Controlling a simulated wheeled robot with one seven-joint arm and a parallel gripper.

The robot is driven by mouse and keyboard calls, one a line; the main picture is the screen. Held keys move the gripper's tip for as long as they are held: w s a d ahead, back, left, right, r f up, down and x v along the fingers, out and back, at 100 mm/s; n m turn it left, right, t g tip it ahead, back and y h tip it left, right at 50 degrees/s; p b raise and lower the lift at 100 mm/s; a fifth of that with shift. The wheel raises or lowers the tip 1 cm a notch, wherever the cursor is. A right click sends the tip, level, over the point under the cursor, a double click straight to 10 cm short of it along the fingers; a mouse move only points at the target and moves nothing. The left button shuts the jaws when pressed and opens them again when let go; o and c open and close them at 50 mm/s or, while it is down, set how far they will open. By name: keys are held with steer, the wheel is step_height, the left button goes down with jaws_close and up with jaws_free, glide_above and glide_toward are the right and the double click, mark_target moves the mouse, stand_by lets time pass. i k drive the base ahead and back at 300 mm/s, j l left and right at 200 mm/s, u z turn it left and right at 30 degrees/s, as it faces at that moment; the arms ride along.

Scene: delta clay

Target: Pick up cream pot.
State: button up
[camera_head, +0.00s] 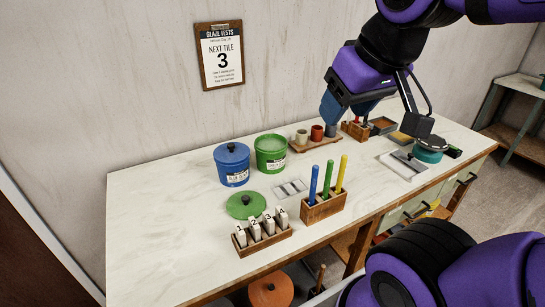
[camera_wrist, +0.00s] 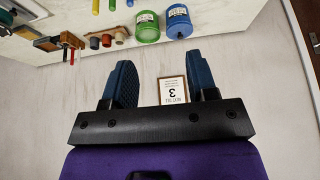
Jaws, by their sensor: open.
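The cream pot (camera_head: 301,137) is small and stands at the left end of a low wooden board on the table, beside a red pot (camera_head: 317,133) and a blue-grey pot (camera_head: 331,130). It also shows in the wrist view (camera_wrist: 120,33), small and upside down, near the top edge. My gripper (camera_head: 346,112) is open and empty. In the head view its blue fingers appear right of the cream pot, close above the blue-grey pot in the picture. In the wrist view, the fingers (camera_wrist: 163,68) are wide apart with the wall behind them.
A green bucket (camera_head: 270,153) and a blue lidded bucket (camera_head: 232,164) stand left of the board. In front are a wooden block with upright coloured tools (camera_head: 323,207) and a rack of numbered tiles (camera_head: 262,235). A teal round container (camera_head: 430,150) stands right. The table's left end is clear.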

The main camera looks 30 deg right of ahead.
mark_target(301, 135)
steer(key=l+u, duration=0.4)
steer(key=l, duration=1.4)
steer(key=i, duration=0.05)
